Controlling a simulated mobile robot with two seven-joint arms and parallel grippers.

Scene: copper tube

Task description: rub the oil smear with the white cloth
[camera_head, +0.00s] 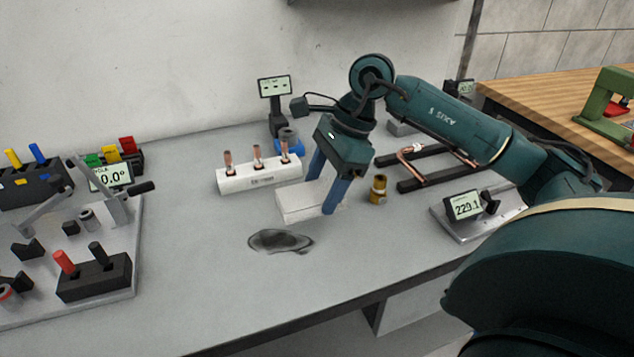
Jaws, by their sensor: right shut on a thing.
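The oil smear (280,241) is a dark, irregular patch on the grey bench top near the middle of the head view. The white cloth (297,206) is a pale, folded block shape just behind and slightly right of the smear. My right gripper (322,192) reaches in from the right and points down, its blue fingers shut on the cloth. One finger is partly hidden behind the gripper body and cloth. I cannot tell whether the cloth touches the bench. My left gripper is not in view.
A white rack (260,174) with copper pieces stands behind the cloth. A brass cylinder (378,189) stands right of the gripper. A scale (465,207) is farther right. A bending fixture plate (122,240) fills the left. The bench front around the smear is clear.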

